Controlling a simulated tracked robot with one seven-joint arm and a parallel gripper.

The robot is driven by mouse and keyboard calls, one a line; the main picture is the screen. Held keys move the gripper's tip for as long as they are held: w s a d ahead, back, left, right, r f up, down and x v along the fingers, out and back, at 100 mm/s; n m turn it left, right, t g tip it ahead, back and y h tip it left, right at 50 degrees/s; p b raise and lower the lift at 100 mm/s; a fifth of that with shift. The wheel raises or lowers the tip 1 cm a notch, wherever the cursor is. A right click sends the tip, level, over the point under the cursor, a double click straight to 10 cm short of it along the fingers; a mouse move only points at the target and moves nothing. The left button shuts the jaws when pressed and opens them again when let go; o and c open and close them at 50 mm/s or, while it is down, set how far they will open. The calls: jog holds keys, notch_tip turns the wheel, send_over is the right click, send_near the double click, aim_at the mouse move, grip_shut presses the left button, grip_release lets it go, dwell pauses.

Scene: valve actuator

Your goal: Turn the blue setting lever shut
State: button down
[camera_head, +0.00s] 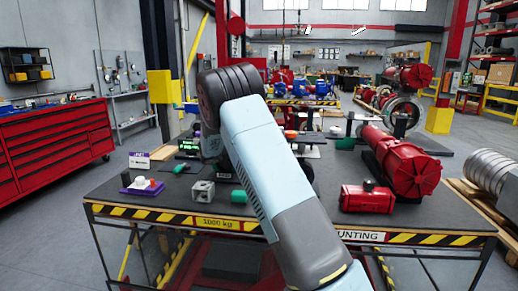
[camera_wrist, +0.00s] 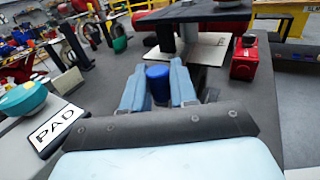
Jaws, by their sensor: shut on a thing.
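In the wrist view my gripper (camera_wrist: 157,88) has its two light-blue fingers on either side of a blue knob-like part (camera_wrist: 157,74), which I take as the blue setting lever. The fingers are shut on it. The lever's lower part and its pivot are hidden by the fingers and my wrist, so its angle cannot be told. In the head view my arm covers the gripper and the lever.
The black workbench (camera_head: 110,194) has striped edges. A red actuator (camera_head: 400,165) and a small red box (camera_head: 367,198) stand right of my arm. A grey block (camera_head: 203,191) and a purple tray (camera_head: 142,188) sit left. In the wrist view a PAD sign (camera_wrist: 57,131) lies left.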

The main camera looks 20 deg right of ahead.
jog(key=shift+w, duration=0.2)
dwell(0.3)
jog(key=c, duration=1)
grip_release()
jog(key=a, duration=1.3)
jog(key=shift+s+a, duration=0.3)
jog(key=shift+a, duration=0.05)
